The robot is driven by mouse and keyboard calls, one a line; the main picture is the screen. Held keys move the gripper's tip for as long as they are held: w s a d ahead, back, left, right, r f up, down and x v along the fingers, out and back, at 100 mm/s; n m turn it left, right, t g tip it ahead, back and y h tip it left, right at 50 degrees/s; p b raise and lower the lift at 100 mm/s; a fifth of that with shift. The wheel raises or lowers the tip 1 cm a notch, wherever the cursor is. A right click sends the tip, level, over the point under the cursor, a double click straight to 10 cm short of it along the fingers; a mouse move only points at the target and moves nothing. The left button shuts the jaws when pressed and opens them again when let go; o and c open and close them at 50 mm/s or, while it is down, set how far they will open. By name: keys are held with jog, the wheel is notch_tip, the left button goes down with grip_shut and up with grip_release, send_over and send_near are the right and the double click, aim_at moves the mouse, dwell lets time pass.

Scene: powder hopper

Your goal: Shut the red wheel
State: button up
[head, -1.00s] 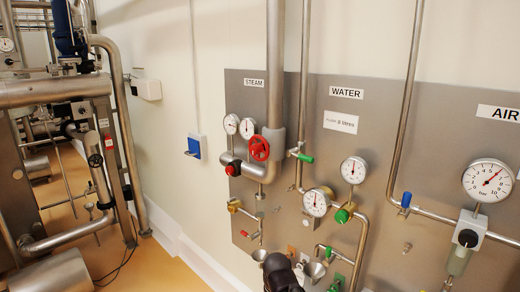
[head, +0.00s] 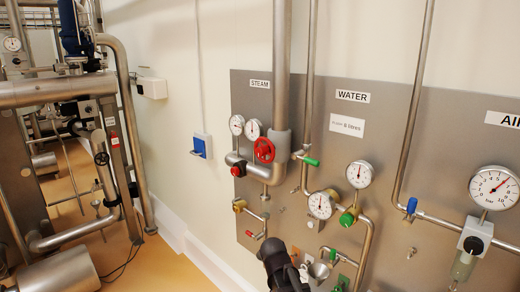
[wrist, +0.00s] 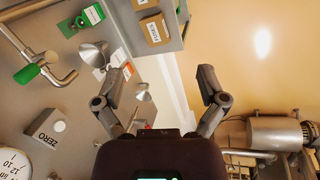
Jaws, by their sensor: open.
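The red wheel (head: 264,150) is a round handwheel on the steam pipework, under the STEAM sign (head: 259,84) in the head view. It faces outward, beside two small gauges. I cannot tell from its look how far it is turned. It is not seen in the wrist view. My gripper (wrist: 168,88) is open in the wrist view, with nothing between its two dark fingers. A dark part of my arm (head: 280,266) shows at the bottom of the head view, well below the wheel and apart from it.
A smaller red knob (head: 238,171) sits just below left of the wheel, and a red-tipped lever (head: 251,234) lower down. The thick vertical steam pipe (head: 281,60) rises behind. The wrist view shows steel funnels (wrist: 93,55), boxes (wrist: 155,29) and a green-handled valve (wrist: 27,73).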

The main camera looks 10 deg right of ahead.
jog(key=w+r+n+t+h+p, duration=0.1)
jog(key=w+r+n+h+p, duration=0.2)
jog(key=w+r+n, duration=0.5)
jog(key=n+t+h+p, duration=0.9)
jog(key=n+p, duration=0.1)
jog(key=n, duration=0.7)
send_near(258, 153)
jog(key=v, duration=0.3)
jog(key=shift+d+r, duration=0.15)
jog(key=shift+r, duration=0.2)
jog(key=shift+w, duration=0.1)
jog(key=x, duration=1.4)
jog(key=shift+f, duration=0.3)
